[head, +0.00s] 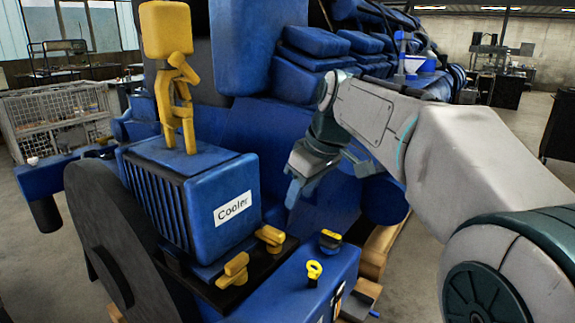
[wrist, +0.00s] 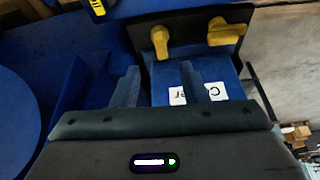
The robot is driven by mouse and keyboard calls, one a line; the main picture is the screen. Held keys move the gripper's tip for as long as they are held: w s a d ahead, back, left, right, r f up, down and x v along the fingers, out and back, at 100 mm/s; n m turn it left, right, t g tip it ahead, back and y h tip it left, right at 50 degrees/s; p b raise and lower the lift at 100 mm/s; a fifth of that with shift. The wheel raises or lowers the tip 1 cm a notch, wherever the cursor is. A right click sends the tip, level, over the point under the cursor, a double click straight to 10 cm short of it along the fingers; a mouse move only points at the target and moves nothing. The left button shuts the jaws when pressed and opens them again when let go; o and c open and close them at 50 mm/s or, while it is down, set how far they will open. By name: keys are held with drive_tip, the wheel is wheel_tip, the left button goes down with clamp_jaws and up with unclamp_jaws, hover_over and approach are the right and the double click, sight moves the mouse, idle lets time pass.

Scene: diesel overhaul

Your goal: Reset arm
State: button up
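My gripper (head: 293,190) hangs in front of the big blue engine, just right of the blue box labelled "Cooler" (head: 232,207) in the head view. In the wrist view, the two fingers of my gripper (wrist: 158,82) stand apart with nothing gripped between them. My arm reaches in from the right side of the head view, bent at the elbow.
Yellow clamps (head: 270,238) sit on a dark plate by the Cooler. A yellow-handled dipstick (head: 314,270) and a yellow-and-black cap (head: 330,240) stand on the blue block in front. Open floor shows at right.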

drive_tip(key=s+d+f+m+h+p, duration=0.1)
drive_tip(key=s+d+f+m, duration=0.4)
drive_tip(key=s, duration=0.5)
drive_tip(key=s+d+f+m+h+p, duration=0.2)
drive_tip(key=s+d+f+m, duration=0.2)
drive_tip(key=s+f, duration=0.6)
drive_tip(key=shift+d+m, duration=0.4)
drive_tip(key=shift+d, duration=0.05)
drive_tip(key=shift+s, duration=0.1)
